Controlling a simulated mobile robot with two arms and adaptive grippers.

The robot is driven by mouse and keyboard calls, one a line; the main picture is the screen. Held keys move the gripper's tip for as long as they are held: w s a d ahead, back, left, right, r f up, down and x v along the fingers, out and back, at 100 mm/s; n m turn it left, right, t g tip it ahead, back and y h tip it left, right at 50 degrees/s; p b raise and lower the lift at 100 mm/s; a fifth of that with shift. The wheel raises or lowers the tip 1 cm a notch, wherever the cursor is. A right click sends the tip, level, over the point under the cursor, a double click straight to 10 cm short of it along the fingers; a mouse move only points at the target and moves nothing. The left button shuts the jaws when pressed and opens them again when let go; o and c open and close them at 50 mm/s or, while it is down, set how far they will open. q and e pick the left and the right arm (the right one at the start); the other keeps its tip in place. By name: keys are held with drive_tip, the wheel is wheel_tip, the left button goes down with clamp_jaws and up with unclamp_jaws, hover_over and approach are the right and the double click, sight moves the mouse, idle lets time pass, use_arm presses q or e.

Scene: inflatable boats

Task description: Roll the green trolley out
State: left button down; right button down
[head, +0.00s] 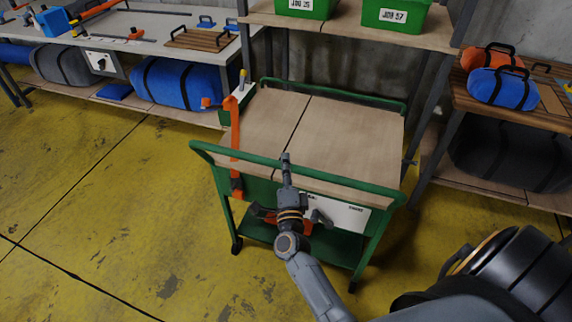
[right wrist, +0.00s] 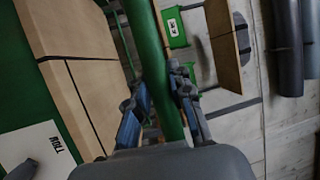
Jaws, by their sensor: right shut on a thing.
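The green trolley (head: 350,135) stands on the yellow floor in the middle of the head view, with a green tube frame, a bare wooden top in two panels and a lower green shelf. Its near green handle bar (head: 232,155) crosses the front. My right gripper (head: 287,162) is shut on this bar near its middle. In the right wrist view, the green bar (right wrist: 165,75) runs between the two fingers of my right gripper (right wrist: 160,100). An orange strap or bar (head: 235,135) hangs at the trolley's left side. My left gripper is not in view.
A shelf with green bins (head: 395,15) stands behind the trolley. A rack with orange and blue bags (head: 502,90) stands close on the right. The floor to the front left is clear.

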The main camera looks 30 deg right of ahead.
drive_tip(key=shift+a+f, duration=0.15)
drive_tip(key=shift+f, duration=0.15)
drive_tip(key=c, duration=1.4)
unclamp_jaws()
drive_tip(key=shift+s, duration=0.1)
drive_tip(key=shift+o, duration=1.2)
drive_tip(key=shift+s+a+r, duration=0.1)
drive_tip(key=shift+r, duration=0.15)
drive_tip(key=v, duration=0.7)
drive_tip(key=shift+s, duration=0.2)
drive_tip(key=shift+a+f, duration=0.15)
